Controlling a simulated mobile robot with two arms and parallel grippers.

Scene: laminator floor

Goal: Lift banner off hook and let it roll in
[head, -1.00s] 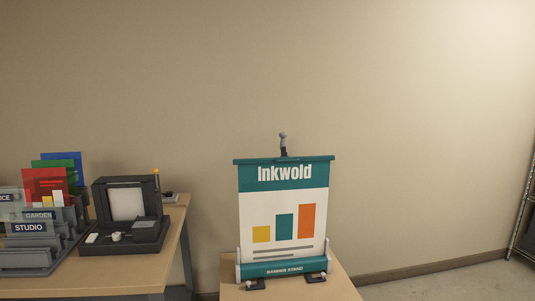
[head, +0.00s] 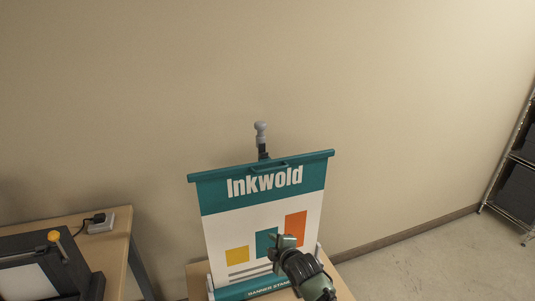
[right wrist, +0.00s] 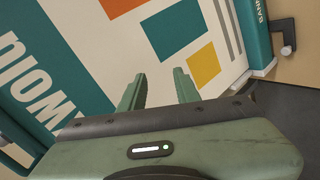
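The Inkwold banner (head: 220,219) stands unrolled and upright, with a teal top bar (head: 215,178) and a small handle (head: 270,166) at its middle. A grey-topped post (head: 261,133) rises behind the bar; whether its hook holds the bar is hidden. The teal banner stand base (head: 238,291) is on a small table. My right gripper (head: 286,241) is in front of the lower part of the banner. In the right wrist view its two green fingers (right wrist: 160,88) are apart with nothing between them, facing the printed panel. My left gripper is not in view.
A wire shelf (head: 515,165) stands at the far right. The wall behind the banner is bare.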

